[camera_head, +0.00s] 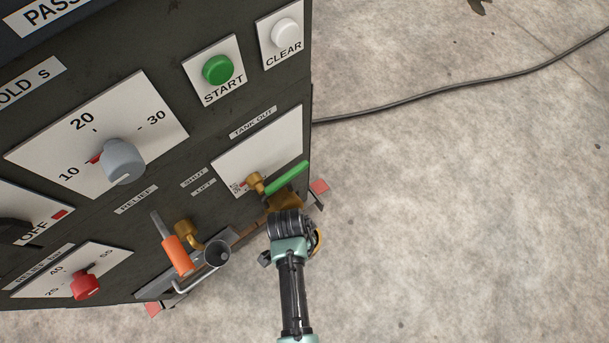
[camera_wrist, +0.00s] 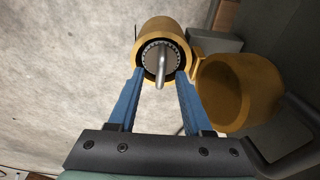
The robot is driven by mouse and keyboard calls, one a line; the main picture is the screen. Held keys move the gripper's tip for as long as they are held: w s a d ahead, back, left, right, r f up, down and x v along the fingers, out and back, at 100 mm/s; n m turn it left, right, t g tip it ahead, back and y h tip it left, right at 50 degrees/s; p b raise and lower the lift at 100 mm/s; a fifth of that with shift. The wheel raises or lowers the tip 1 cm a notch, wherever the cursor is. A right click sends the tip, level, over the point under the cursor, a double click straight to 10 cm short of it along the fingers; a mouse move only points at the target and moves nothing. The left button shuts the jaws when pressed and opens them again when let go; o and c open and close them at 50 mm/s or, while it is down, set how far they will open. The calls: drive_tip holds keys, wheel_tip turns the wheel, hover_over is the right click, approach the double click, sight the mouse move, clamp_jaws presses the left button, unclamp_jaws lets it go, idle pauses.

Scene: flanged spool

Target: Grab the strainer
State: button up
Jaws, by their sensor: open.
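In the wrist view, a round grey part with a ring of small holes and a metal pin at its centre, apparently the strainer (camera_wrist: 151,54), sits inside the open mouth of a brass housing (camera_wrist: 165,24). My gripper (camera_wrist: 160,74) is open, its two blue fingers either side of the pin, tips near the housing's lower rim. I cannot tell whether they touch it. In the head view, my gripper (camera_head: 287,222) is at the panel's lower right corner, just below the brass fitting (camera_head: 284,201). The strainer is hidden there.
A second brass cylinder (camera_wrist: 238,88) stands close to the right finger. A green lever (camera_head: 287,177) is just above my gripper. A cable (camera_head: 430,97) crosses the otherwise open floor.

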wheel_tip(320, 180, down, 3)
drive_tip(key=shift+w+d+r+b, duration=0.15)
drive_tip(key=shift+r+b, duration=0.05)
drive_tip(key=shift+b, duration=0.1)
clamp_jaws()
drive_tip(key=shift+r, duration=0.1)
idle(1.1)
